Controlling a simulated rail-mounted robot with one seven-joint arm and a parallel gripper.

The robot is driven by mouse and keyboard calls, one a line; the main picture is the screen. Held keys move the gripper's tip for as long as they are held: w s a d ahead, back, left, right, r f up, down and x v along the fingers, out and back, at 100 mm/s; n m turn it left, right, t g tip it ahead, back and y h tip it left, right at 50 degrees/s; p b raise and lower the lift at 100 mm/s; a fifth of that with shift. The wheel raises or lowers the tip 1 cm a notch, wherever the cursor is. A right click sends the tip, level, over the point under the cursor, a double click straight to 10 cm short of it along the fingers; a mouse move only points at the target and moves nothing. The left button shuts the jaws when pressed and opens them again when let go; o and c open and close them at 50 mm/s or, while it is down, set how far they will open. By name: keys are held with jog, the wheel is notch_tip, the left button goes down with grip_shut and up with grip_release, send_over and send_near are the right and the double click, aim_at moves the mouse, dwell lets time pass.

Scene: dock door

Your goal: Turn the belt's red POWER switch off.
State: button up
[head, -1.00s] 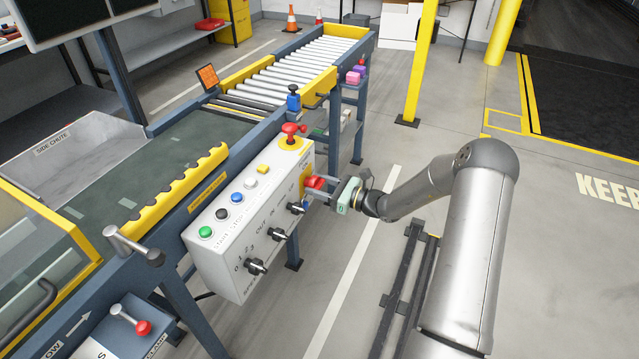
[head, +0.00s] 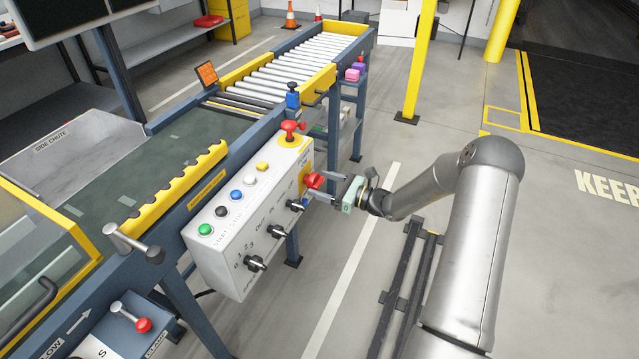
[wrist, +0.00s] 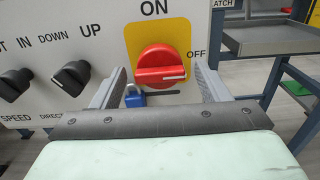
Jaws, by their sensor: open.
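The red POWER switch (wrist: 163,66) is a round knob on a yellow plate (wrist: 140,32) in the wrist view. Its white mark lies nearly level and points right, on the side of the OFF label (wrist: 196,54); ON is printed above. A blue padlock (wrist: 135,97) hangs at the lower left of the knob. My gripper (wrist: 158,82) is open, one finger on each side of the knob, with gaps visible between. In the head view the knob (head: 313,180) is at the panel's right end, with my gripper (head: 318,193) just in front, partly covering the area.
The control panel (head: 230,240) carries several coloured buttons and black selector knobs (head: 277,233) left of the switch. A red mushroom button (head: 290,128) sits on top, close to my gripper. The belt (head: 140,165) and rollers lie behind. Open floor is at the right.

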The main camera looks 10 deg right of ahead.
jog(key=v, duration=1.6)
jog(key=shift+p, duration=0.45)
jog(key=s+a+r+n+g+h+p, duration=0.4)
jog(key=s+a+r+n+g+p, duration=0.3)
jog(key=s+a+r+n+g, duration=0.65)
jog(key=s+a+r+n+t+h+p, duration=0.1)
jog(key=s+r+n+t+h+p, duration=0.2)
jog(key=s+r+n+h+p, duration=0.5)
jog(key=s+r+n+h, duration=0.2)
jog(key=s+r+n, duration=0.2)
jog(key=s+r, duration=0.3)
jog(key=shift+a+r, duration=0.2)
jog(key=shift+r, duration=0.5)
jog(key=shift+n, duration=0.25)
